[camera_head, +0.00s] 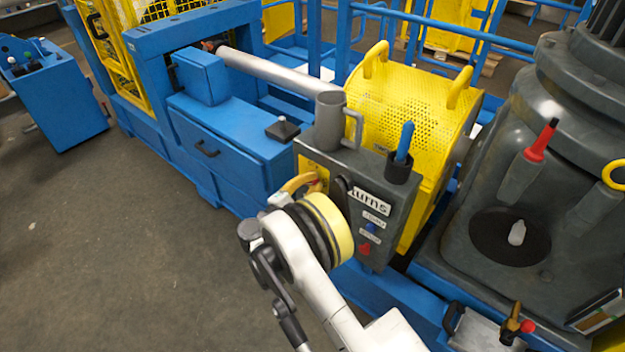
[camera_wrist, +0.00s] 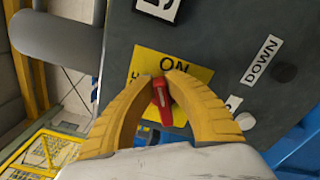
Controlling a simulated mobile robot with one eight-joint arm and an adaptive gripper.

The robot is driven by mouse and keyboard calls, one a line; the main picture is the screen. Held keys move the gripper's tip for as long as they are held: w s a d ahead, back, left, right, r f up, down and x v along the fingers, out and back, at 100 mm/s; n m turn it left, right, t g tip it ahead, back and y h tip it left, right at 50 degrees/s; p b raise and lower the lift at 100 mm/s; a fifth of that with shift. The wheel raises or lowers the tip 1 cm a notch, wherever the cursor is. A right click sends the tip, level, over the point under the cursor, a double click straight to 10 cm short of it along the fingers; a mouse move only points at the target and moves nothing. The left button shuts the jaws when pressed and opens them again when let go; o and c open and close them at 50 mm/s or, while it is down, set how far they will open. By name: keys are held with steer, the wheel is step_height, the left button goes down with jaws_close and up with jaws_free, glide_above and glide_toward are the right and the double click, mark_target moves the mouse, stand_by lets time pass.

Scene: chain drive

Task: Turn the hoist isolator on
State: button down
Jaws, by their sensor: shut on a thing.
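The hoist isolator is a red handle (camera_wrist: 162,102) on a yellow plate (camera_wrist: 148,62) in the wrist view. The word ON is printed just above the handle; other lettering at the plate's left is partly hidden by a finger. The plate is on a dark grey control box (camera_head: 388,232), whose face also shows in the wrist view (camera_wrist: 212,38). My gripper (camera_wrist: 161,80), with yellow fingers, is shut on the red handle from both sides. In the head view my gripper (camera_head: 308,184) is at the box's left side and hides the handle.
The box face has a blue button (camera_head: 371,227), a red button (camera_head: 365,249) and a DOWN label (camera_wrist: 262,60). A grey mug-like cup (camera_head: 331,122) and a holder with a blue tool (camera_head: 404,142) stand on top. A yellow perforated guard (camera_head: 412,104) is behind. Open floor (camera_head: 110,235) lies left.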

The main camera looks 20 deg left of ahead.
steer(key=m, duration=0.3)
steer(key=f+m, duration=0.1)
steer(key=m, duration=0.1)
steer(key=shift+d+f+m, duration=0.15)
steer(key=shift+d+m, duration=0.05)
steer(key=shift+m, duration=0.2)
stand_by(0.4)
steer(key=c, duration=1.4)
jaws_free()
steer(key=shift+f, duration=0.1)
steer(key=v, duration=1.2)
steer(key=shift+a, duration=0.1)
steer(key=shift+s, duration=0.15)
